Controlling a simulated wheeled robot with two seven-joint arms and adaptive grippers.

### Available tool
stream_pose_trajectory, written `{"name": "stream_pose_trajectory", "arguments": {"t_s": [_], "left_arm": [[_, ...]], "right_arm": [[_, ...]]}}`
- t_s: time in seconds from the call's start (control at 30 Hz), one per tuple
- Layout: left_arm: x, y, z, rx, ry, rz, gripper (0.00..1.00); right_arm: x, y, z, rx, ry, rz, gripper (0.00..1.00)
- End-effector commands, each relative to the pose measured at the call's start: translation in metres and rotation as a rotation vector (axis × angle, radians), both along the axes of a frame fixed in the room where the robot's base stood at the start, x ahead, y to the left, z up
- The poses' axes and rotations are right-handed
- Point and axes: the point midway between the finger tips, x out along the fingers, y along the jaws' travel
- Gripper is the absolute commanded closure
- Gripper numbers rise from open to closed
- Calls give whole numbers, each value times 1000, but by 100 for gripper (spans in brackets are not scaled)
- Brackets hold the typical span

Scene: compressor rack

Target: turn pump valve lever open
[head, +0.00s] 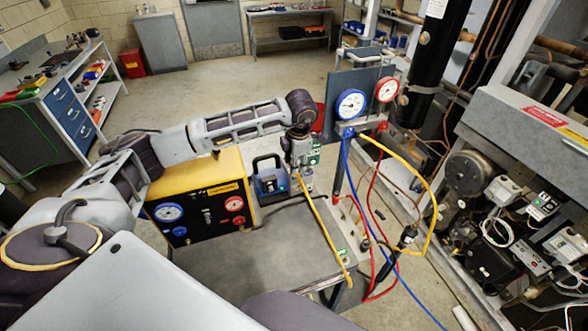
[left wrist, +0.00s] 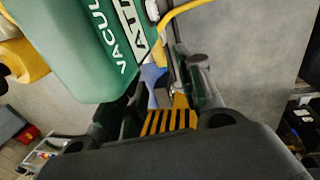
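In the left wrist view, the pump's green body (left wrist: 90,45) with white lettering fills the upper left, close to my left finger. A small blue lever-like piece (left wrist: 153,84) shows between the fingers of my left gripper (left wrist: 172,88), and a yellow slotted part (left wrist: 170,121) lies below it. The fingers look apart, with a gap beside the blue piece; contact with it cannot be told. My right gripper is not in view.
A yellow-black machine with gauges (head: 203,201) stands left of the pump on a grey cart (head: 250,250). A manifold with blue and red gauges (head: 351,104) stands behind. Yellow, red and blue hoses (head: 432,205) hang to the right, beside the compressor rack (head: 520,120).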

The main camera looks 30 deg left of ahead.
Motion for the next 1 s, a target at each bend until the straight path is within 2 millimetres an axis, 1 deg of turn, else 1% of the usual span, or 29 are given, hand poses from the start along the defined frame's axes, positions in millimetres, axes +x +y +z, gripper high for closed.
{"name": "stream_pose_trajectory", "arguments": {"t_s": [0.1,0.2,0.4,0.57,0.8,0.83,0.87,1.0], "left_arm": [[1,2,-15,1,2,0,64],[3,4,-27,0,2,1,64],[5,7,-43,1,1,0,64],[6,7,-48,1,1,-1,64],[6,7,-48,1,-1,0,64],[6,7,-48,1,-1,0,65],[6,7,-48,1,-1,0,69],[6,7,-48,1,-1,0,87]], "right_arm": [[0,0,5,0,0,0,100],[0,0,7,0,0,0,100],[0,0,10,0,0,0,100],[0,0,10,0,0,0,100],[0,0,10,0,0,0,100],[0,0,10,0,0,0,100],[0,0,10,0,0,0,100],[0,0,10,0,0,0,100]]}}
